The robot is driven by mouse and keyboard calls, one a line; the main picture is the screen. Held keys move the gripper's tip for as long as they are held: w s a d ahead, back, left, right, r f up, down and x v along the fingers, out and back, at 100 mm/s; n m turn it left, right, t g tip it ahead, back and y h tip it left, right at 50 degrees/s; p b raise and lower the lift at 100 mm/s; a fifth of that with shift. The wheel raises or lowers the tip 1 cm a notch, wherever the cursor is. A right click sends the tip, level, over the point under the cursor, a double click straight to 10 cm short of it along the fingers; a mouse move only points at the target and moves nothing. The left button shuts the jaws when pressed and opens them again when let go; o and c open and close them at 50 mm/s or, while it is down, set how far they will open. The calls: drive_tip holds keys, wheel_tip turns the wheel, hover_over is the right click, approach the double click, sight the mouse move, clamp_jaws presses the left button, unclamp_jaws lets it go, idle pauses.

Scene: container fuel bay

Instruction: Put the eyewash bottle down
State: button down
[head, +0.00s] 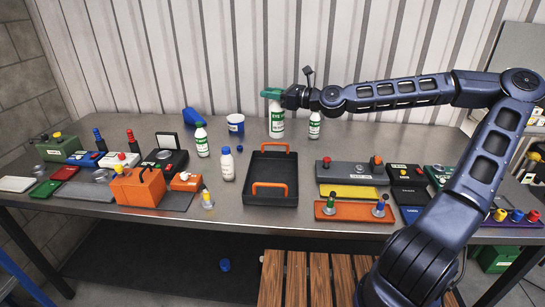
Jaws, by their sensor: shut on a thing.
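The eyewash bottle (277,124) is white with a green label and a green top. It is upright over the back middle of the steel bench. My gripper (278,94) reaches it from the right and is shut at its green top. The fingertips are small and partly merged with the green top in this view. I cannot tell whether the bottle's base touches the bench or hangs just above it.
Similar green-labelled bottles stand to the right (315,127) and left (201,142). A blue-labelled bottle (227,166), a white-and-blue tub (236,124) and a black tray with orange handles (270,204) are nearby. Some bare bench (356,142) shows at the back right.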

wheel_tip(320, 180, down, 19)
drive_tip(key=shift+f, duration=0.2)
idle(0.5)
drive_tip(key=c, duration=1.1)
unclamp_jaws()
drive_tip(key=shift+f, duration=0.1)
drive_tip(key=v, duration=0.7)
drive_tip(key=shift+d, duration=0.2)
